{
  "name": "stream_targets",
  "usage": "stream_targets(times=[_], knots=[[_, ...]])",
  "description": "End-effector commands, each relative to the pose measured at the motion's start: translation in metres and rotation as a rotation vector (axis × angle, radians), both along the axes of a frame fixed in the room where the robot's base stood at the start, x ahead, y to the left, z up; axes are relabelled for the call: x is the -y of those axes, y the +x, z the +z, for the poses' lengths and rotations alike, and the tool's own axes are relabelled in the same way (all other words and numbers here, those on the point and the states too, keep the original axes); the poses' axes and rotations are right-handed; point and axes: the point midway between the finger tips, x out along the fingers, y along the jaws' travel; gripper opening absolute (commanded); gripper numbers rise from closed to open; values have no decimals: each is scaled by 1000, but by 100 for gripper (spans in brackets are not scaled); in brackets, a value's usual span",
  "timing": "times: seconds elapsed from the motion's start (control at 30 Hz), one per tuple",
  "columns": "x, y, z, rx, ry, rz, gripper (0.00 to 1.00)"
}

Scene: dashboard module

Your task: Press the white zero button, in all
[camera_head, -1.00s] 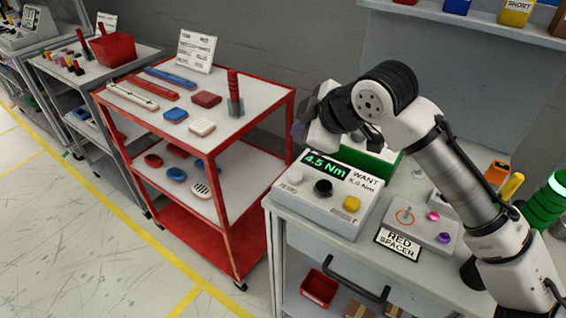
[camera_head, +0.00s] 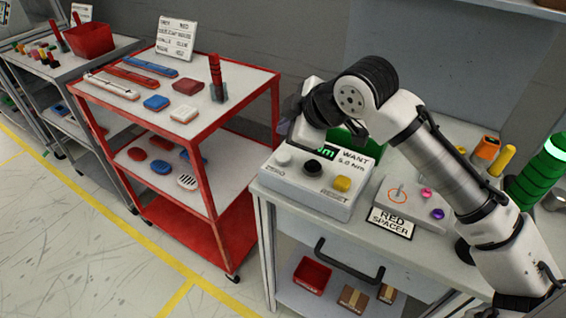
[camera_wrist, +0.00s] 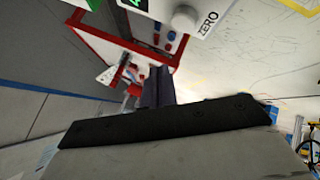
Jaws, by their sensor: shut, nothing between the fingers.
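The white zero button (camera_head: 284,158) sits at the left end of the grey control box (camera_head: 310,195) on the bench. A black button (camera_head: 313,167) and a yellow reset button (camera_head: 342,183) are to its right. My gripper (camera_head: 291,107) is above and behind the white button, apart from it; its fingers show poorly there. In the wrist view, my shut, empty fingers (camera_wrist: 158,72) point up the picture. The white button (camera_wrist: 186,18), labelled ZERO, appears beyond and to the right of them. My arm hides part of the box's display (camera_head: 352,160).
A board (camera_head: 415,205) with a ring, pink and purple knobs and a "RED SPACER" card lies right of the box. An orange device, a yellow cylinder and a green stack light (camera_head: 537,175) stand farther right. A red cart (camera_head: 175,110) stands left. A green bin is behind the box.

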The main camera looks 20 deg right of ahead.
Motion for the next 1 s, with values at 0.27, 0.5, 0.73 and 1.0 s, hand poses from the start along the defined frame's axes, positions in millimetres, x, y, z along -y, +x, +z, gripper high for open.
stream_targets(times=[0.27,0.5,0.73,1.0], knots=[[0,0,-41,1,2,0,0],[0,0,-46,1,0,-1,0],[0,0,-45,1,0,-1,0],[0,0,-45,0,-1,-1,0]])
